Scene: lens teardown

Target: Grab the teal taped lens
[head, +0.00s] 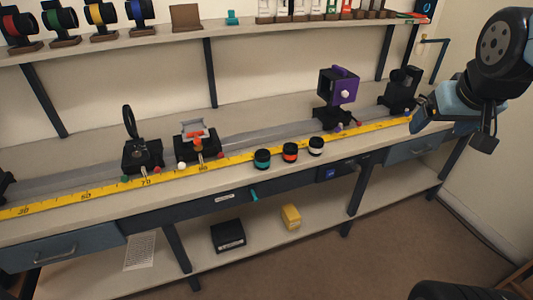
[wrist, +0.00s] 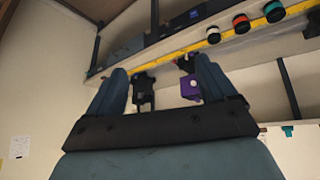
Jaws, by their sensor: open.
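The teal taped lens (head: 262,159) is a short black cylinder with a teal band, standing near the bench's front edge. It is the leftmost of a row of three, beside an orange-banded lens (head: 290,151) and a white-banded lens (head: 315,146). In the wrist view, which looks upside down, the teal lens (wrist: 275,11) is at the top right. My gripper (head: 424,110) is at the right end of the bench, well to the right of the lenses. Its fingers (wrist: 162,72) are apart with nothing visible held between them.
A yellow ruler (head: 228,162) runs along the bench behind the lenses. A purple mount (head: 338,88) and a black mount (head: 400,90) stand between lenses and gripper. Other mounts (head: 142,153) stand left. A shelf (head: 240,31) with more lenses is above.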

